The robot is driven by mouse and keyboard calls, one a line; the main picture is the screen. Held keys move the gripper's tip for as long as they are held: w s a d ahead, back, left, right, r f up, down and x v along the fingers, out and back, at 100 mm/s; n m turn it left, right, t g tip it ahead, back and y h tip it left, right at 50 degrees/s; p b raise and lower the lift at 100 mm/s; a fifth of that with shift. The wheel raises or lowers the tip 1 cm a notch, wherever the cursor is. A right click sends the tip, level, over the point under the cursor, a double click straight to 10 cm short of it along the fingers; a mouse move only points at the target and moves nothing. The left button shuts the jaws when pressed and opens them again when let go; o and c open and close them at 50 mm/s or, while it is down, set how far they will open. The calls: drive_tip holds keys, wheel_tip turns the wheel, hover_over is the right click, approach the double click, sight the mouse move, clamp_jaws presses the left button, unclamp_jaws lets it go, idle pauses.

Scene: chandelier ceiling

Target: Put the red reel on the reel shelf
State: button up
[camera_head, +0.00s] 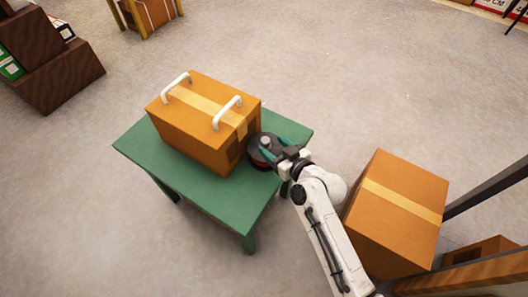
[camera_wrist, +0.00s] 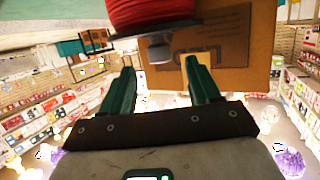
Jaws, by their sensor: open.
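The red reel (camera_head: 257,163) stands on the green table (camera_head: 146,150), close against the right side of the orange box; its dark top and grey hub face up. In the wrist view its red winding (camera_wrist: 150,12) shows at the top edge, with a dark flange and grey hub below it. My gripper (camera_head: 266,147) is open over the reel, its teal fingers at either side of the hub in the head view. In the wrist view my gripper (camera_wrist: 160,66) has empty space between its fingertips, near the hub. I cannot identify the reel shelf for sure.
The orange box (camera_head: 190,140) with two white handles fills much of the table. A taped carton (camera_head: 397,205) stands right of the table, beside my arm. A dark-posted wooden rack (camera_head: 470,272) is at lower right. Brown stepped blocks (camera_head: 60,78) stand upper left.

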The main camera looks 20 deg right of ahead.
sight(267, 142)
drive_tip(key=shift+x, duration=2.65)
drive_tip(key=shift+c, duration=0.2)
clamp_jaws()
